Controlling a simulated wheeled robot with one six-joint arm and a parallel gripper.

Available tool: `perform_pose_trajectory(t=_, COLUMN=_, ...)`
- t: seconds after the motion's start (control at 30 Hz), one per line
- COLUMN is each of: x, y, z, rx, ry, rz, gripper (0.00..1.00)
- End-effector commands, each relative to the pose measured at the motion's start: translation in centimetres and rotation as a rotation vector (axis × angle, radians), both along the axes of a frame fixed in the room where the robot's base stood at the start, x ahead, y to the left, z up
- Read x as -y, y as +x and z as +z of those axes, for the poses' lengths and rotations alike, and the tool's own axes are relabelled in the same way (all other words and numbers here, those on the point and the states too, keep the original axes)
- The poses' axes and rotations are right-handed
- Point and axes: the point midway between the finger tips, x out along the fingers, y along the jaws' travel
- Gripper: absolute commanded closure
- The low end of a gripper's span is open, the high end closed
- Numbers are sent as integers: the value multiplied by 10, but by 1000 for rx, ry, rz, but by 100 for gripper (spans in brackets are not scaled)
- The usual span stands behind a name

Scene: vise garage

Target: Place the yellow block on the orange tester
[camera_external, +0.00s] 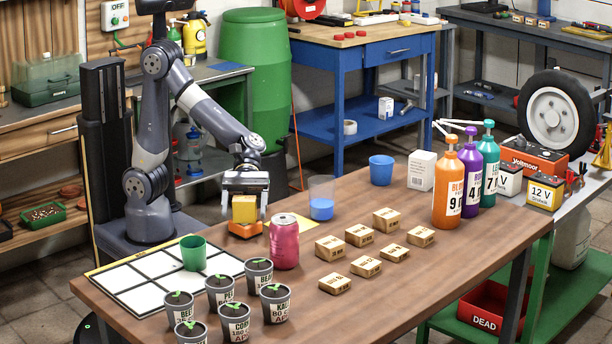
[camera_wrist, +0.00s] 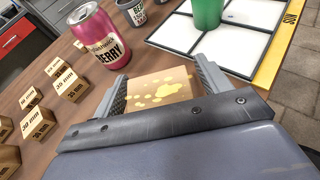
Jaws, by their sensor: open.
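The yellow block (camera_external: 244,208) appears to sit on top of the low orange tester (camera_external: 245,230), in the external view. My gripper (camera_external: 245,190) is right above it, pointing down, with its fingers apart on either side of the block's upper part. In the wrist view the block (camera_wrist: 160,88) shows as a tan face with yellow blotches between the two open fingers (camera_wrist: 160,76). Whether a finger touches the block I cannot tell. The tester is hidden in the wrist view.
A pink can (camera_external: 285,242) stands close right of the tester. A green cup (camera_external: 193,253) stands on a white grid board (camera_external: 140,290). Several potted seedlings (camera_external: 235,320) are in front. A blue-filled beaker (camera_external: 321,200) and several small wooden blocks (camera_external: 330,248) lie to the right.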

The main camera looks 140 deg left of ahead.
Motion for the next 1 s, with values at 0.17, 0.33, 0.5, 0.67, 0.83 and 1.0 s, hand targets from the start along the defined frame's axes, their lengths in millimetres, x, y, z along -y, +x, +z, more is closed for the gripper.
perform_pose_trajectory(t=0.17, x=-13, y=-11, z=10, rx=2, ry=1, rz=5, gripper=28)
perform_pose_trajectory(t=0.33, x=-34, y=-32, z=23, rx=2, ry=1, rz=7, gripper=28)
perform_pose_trajectory(t=0.5, x=-55, y=-53, z=34, rx=1, ry=1, rz=6, gripper=28)
perform_pose_trajectory(t=0.67, x=-69, y=-68, z=43, rx=1, ry=1, rz=5, gripper=28)
perform_pose_trajectory(t=0.83, x=-77, y=-76, z=47, rx=1, ry=1, rz=1, gripper=28)
perform_pose_trajectory(t=1.0, x=-79, y=-79, z=48, rx=1, ry=1, rz=0, gripper=28)
